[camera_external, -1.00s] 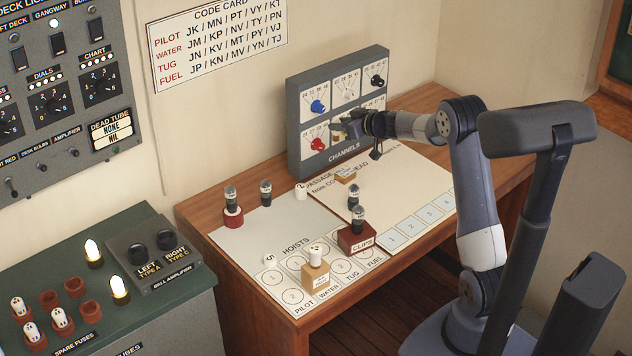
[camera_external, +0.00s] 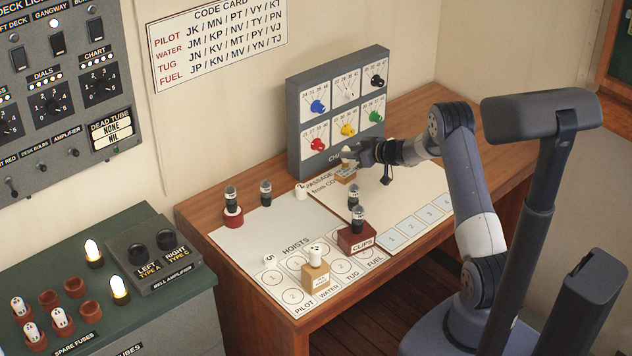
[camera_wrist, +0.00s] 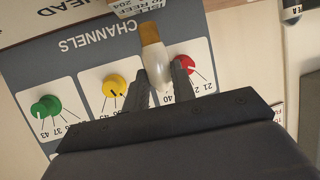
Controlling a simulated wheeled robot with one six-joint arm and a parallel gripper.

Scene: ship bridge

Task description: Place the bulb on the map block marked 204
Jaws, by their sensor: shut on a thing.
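My gripper (camera_external: 362,153) is shut on the bulb (camera_wrist: 156,62), a whitish glass bulb with a brass base. In the wrist view the bulb sits between the two fingers, its brass end pointing away from my gripper towards the block. The map block marked 204 (camera_external: 345,175) is a small tan block on the chart, just in front of the channels panel. Its label, partly cut off, shows at the top of the wrist view (camera_wrist: 128,7). The held bulb looks just above the block; whether they touch I cannot tell.
The grey channels panel (camera_external: 322,165) with coloured knobs stands close behind my gripper. A red clips block (camera_external: 352,241) and a tan block with a white top (camera_external: 315,275) stand nearer the front. The chart's right part (camera_external: 410,180) is clear.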

